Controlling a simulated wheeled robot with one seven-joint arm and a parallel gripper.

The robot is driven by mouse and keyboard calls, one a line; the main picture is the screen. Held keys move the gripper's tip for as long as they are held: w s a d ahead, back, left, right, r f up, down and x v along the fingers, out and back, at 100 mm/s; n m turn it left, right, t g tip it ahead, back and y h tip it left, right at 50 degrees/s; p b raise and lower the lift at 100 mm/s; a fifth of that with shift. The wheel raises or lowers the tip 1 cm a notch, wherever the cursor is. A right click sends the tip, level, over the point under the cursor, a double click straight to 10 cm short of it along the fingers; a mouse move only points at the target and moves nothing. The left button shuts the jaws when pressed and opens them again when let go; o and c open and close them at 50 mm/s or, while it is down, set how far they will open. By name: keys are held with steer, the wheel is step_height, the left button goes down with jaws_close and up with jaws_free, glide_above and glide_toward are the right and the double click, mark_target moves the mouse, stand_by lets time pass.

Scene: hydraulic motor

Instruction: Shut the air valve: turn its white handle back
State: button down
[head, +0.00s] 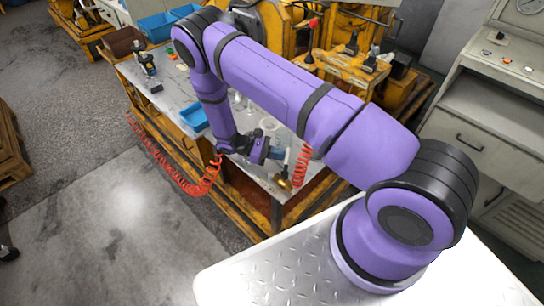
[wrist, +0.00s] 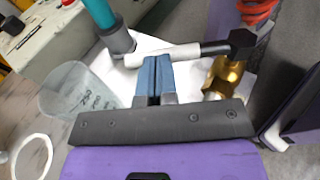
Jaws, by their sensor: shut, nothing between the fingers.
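The air valve has a brass body (wrist: 224,76) at the right of the wrist view, with a dark hub on top. Its white handle (wrist: 163,55) runs left from the hub, past a dark stretch. In the head view the brass body (head: 284,183) shows small near the bench's front edge. My gripper (wrist: 155,66) has its blue fingers shut with nothing between them. The fingertips lie right by the white handle's near side in the wrist view; I cannot tell whether they touch it. In the head view my gripper (head: 277,154) is low over the bench, and the handle is not clearly visible.
A grey-based teal cylinder (wrist: 105,22) stands by the handle's left end. A clear measuring cup (wrist: 78,95) is left of my fingers. A red coiled hose (wrist: 257,10) rises beyond the valve. The bench (head: 173,92) also holds blue trays (head: 195,117) and small parts.

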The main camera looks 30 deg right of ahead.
steer(key=shift+s+d+m+g+y, duration=0.2)
steer(key=shift+d+m+g+y, duration=0.6)
steer(key=shift+m+g, duration=0.1)
steer(key=shift+s+d, duration=0.7)
steer(key=shift+d, duration=0.25)
steer(key=shift+x, duration=0.75)
steer(key=shift+s+d+r, duration=0.15)
steer(key=shift+s+d, duration=0.05)
steer(key=v, duration=1.1)
steer(key=shift+a, duration=0.25)
